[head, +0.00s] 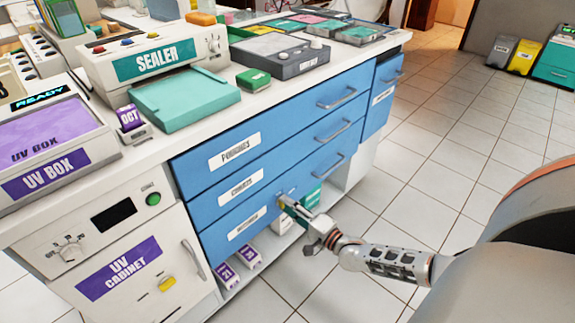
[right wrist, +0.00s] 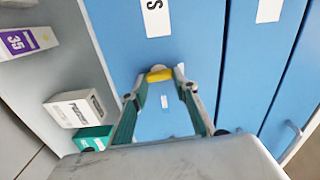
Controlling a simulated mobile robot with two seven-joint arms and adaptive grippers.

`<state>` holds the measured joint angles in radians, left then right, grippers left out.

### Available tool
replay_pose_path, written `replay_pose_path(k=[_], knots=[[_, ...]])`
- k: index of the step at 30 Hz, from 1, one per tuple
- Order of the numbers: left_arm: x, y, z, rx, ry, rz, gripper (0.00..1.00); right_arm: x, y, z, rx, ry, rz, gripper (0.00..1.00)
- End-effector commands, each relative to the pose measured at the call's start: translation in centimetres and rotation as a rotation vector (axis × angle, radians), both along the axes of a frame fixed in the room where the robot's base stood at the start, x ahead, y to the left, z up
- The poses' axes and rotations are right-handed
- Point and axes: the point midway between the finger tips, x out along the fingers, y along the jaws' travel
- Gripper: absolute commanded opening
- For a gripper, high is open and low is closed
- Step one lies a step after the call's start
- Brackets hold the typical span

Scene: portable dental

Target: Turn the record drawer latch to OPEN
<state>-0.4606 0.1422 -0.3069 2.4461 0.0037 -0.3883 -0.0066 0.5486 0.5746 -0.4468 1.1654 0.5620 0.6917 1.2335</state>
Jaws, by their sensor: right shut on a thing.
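The yellow latch (right wrist: 160,73) is on the blue front of the bottom drawer (head: 225,213), which is closed. My right gripper (head: 289,204) reaches the drawer front from the right. In the right wrist view its two green fingers (right wrist: 161,80) are closed in on the latch, one on each side. The latch is mostly hidden by the gripper in the head view, and I cannot read an OPEN mark. A small white label (right wrist: 164,101) shows between the fingers. My left gripper is not in view.
Two more closed blue drawers, with the top one labelled POUCHES (head: 234,150), are above. A drawer handle (head: 327,167) is right of the latch. An open shelf below holds purple-labelled boxes (head: 248,257) and a white box (right wrist: 75,108). The tiled floor (head: 440,165) at right is clear.

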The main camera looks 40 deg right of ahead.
Motion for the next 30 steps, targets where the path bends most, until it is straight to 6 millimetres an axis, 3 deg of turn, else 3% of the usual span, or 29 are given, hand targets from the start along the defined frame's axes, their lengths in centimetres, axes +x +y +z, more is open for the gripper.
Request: replay_pose_path(k=[21,22,24,30], knots=[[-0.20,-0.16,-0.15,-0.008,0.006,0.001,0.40,-0.02,0.05,-0.06,0.080,0.006,0.000,0.07],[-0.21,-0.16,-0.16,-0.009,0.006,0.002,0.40,-0.02,0.05,-0.06,0.080,0.006,0.001,0.31],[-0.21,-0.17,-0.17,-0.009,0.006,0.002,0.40,-0.02,0.05,-0.06,0.079,0.006,0.000,0.46],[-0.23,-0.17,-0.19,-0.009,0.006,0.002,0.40,-0.01,0.04,-0.05,0.078,0.006,0.000,0.46]])
